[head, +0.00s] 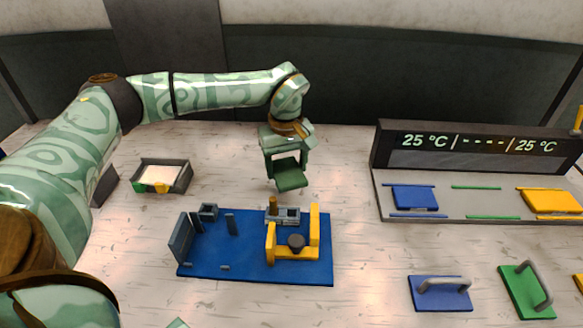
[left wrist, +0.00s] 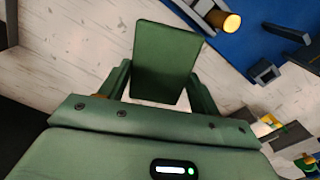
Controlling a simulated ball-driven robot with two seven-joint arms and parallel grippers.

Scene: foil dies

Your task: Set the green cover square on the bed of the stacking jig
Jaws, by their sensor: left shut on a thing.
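The green cover (head: 291,177), a flat dark green plate, is held in my left gripper (head: 286,158). In the left wrist view the cover (left wrist: 167,55) sits between the two fingers, which are shut on it. The cover is above the table, behind the stacking jig (head: 222,266) and apart from it. The jig has a blue base with grey upright stops on its left part and a yellow frame with a dark knob on its right. The blue bed between them is bare. My right gripper is not in view.
A display station (head: 378,205) at the right holds a blue plate (head: 414,198) and a yellow plate (head: 550,201), with bare green rails between. Blue (head: 430,299) and green (head: 520,297) handled plates lie at the front right. A small grey tray (head: 183,178) stands left.

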